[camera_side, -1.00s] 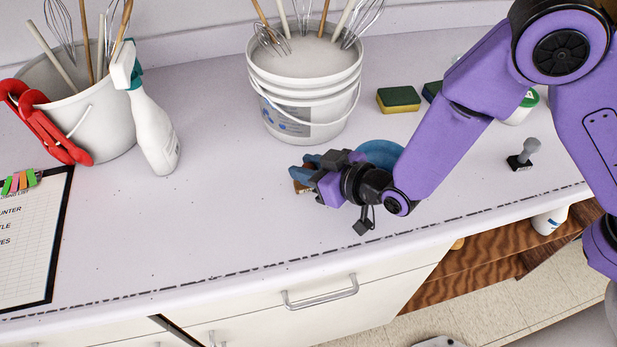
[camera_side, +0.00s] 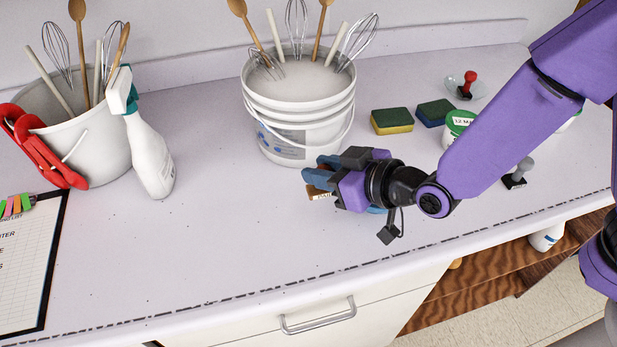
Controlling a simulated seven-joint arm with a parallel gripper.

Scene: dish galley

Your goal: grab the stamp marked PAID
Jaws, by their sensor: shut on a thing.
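My gripper (camera_side: 318,180) is low over the counter, in front of the white bucket. Its blue-tipped fingers are shut on a small brown block-like thing (camera_side: 319,195) with a pale lettered face. The fingers cover most of it, and I cannot read its lettering or tell whether it rests on the counter. A stamp with a red handle (camera_side: 468,82) stands at the back right on a clear dish. A stamp with a grey handle (camera_side: 520,171) stands at the right, beyond my forearm. No PAID mark is readable on any of them.
The white bucket (camera_side: 298,115) of whisks and spoons stands just behind my gripper. Two sponges (camera_side: 392,121) (camera_side: 436,112) and a green-lidded tub (camera_side: 460,122) are at right. A spray bottle (camera_side: 150,150) and clipboard (camera_side: 30,260) are at left. The counter's front middle is clear.

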